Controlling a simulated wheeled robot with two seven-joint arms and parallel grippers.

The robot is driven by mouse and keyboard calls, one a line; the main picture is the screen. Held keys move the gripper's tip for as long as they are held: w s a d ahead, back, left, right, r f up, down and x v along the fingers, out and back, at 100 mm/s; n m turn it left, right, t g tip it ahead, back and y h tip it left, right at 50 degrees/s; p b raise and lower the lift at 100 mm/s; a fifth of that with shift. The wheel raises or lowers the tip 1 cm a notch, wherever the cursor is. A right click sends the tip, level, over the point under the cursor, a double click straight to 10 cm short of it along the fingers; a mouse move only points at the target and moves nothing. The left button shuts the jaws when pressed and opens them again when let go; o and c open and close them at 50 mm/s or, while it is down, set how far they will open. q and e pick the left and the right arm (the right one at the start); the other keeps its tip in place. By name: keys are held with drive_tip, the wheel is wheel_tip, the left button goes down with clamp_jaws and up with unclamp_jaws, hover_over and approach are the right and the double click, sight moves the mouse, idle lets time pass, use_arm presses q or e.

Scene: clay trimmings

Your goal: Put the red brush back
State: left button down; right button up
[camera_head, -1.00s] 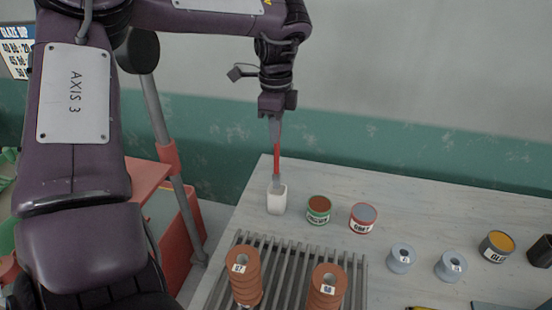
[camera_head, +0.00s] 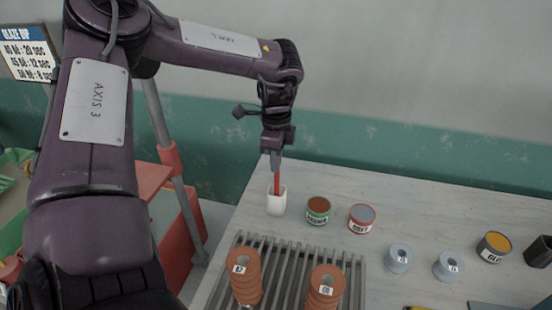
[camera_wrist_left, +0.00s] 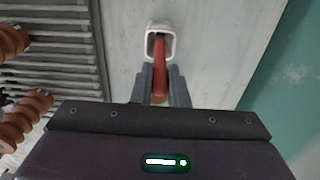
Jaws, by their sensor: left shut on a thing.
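The red brush (camera_head: 277,183) stands nearly upright with its lower end inside the white holder (camera_head: 276,205) on the table's far left corner. My left gripper (camera_head: 276,163) is above the holder and shut on the upper part of the red handle. In the left wrist view the red brush (camera_wrist_left: 160,70) lies between the two fingers (camera_wrist_left: 160,88), and its far end goes into the mouth of the white holder (camera_wrist_left: 162,36). The brush's lower end is hidden inside the holder. My right gripper is out of view.
A green-labelled tin (camera_head: 318,211) and a red-labelled tin (camera_head: 362,218) stand right of the holder. A slatted rack (camera_head: 290,265) bears orange ribbed pieces (camera_head: 245,275) in front. Grey spools (camera_head: 399,259) and a yellow-topped tin (camera_head: 494,247) stand further right.

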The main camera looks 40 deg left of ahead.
use_arm(q)
drive_tip(key=c, duration=1.4)
unclamp_jaws()
drive_tip(key=shift+f, duration=0.1)
drive_tip(key=shift+r+p, duration=0.35)
drive_tip(key=shift+p, duration=0.1)
drive_tip(key=shift+w+r+b, duration=0.1)
drive_tip(key=shift+r+b, duration=0.3)
wheel_tip(320, 180, up, 11)
drive_tip(key=b, duration=0.1)
drive_tip(key=shift+f, duration=0.15)
